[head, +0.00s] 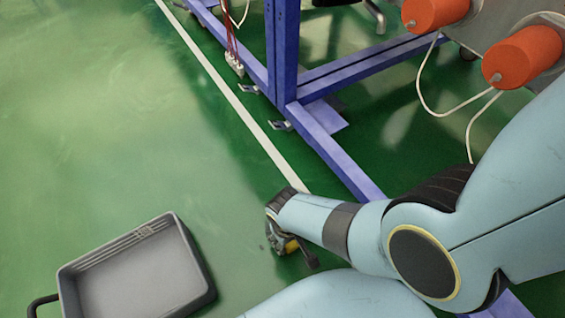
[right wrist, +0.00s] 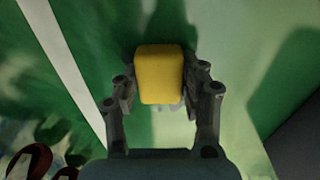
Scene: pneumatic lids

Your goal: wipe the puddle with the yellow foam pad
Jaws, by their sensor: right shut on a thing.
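My right gripper (head: 286,240) reaches in from the right and points down at the green floor. It is shut on the yellow foam pad (head: 291,246), which is mostly hidden behind the fingers in the head view. In the right wrist view the pad (right wrist: 159,73) sits between the two dark fingers of the gripper (right wrist: 158,90). Whether the pad touches the floor I cannot tell. I cannot make out the puddle's outline against the glossy floor. My left gripper is not in view.
A grey tray (head: 70,272) with a dark handle stands on the floor at lower left. A blue frame (head: 322,150) stands beyond a white floor line (head: 245,120). Orange cylinders (head: 523,55) with white hoses are at upper right. The floor at left is clear.

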